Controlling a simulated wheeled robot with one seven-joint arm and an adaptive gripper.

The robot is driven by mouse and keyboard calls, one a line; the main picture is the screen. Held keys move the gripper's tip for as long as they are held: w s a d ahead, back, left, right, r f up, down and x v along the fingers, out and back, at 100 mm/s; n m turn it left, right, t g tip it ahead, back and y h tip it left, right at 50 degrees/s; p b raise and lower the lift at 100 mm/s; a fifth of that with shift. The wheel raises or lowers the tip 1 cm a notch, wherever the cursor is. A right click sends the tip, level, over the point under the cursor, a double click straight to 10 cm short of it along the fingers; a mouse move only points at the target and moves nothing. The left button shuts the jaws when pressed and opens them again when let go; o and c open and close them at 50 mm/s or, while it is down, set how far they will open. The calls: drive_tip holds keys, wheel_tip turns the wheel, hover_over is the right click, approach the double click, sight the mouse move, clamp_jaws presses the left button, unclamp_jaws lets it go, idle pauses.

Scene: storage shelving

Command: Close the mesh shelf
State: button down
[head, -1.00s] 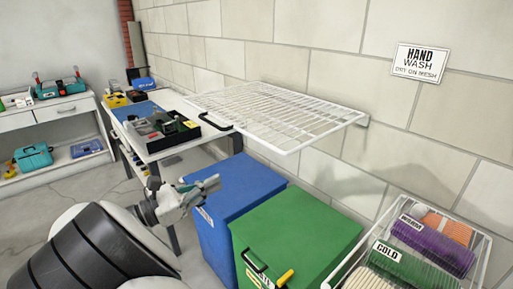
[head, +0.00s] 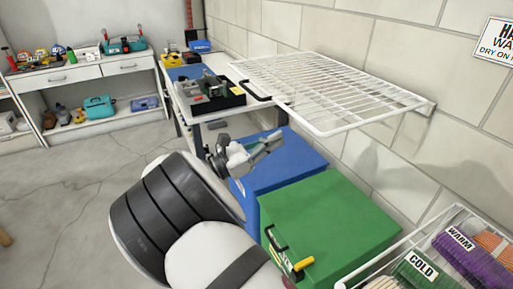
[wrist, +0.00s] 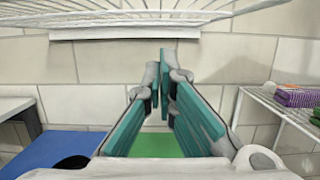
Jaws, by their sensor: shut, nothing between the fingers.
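A blue bin (head: 280,172) and a green bin (head: 330,220) stand below the shelf. A wire basket (head: 450,225) with labelled cloths is at the lower right. A workbench (head: 215,113) with tools is behind. Open floor lies to the left.

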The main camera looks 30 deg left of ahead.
drive_tip(key=shift+w+d+r, duration=0.15)
drive_tip(key=shift+w+r, duration=0.05)
drive_tip(key=shift+r, duration=0.9)
drive_tip(key=shift+w+d+r, duration=0.15)
drive_tip(key=shift+w+r, duration=0.05)
drive_tip(key=shift+r, duration=0.85)
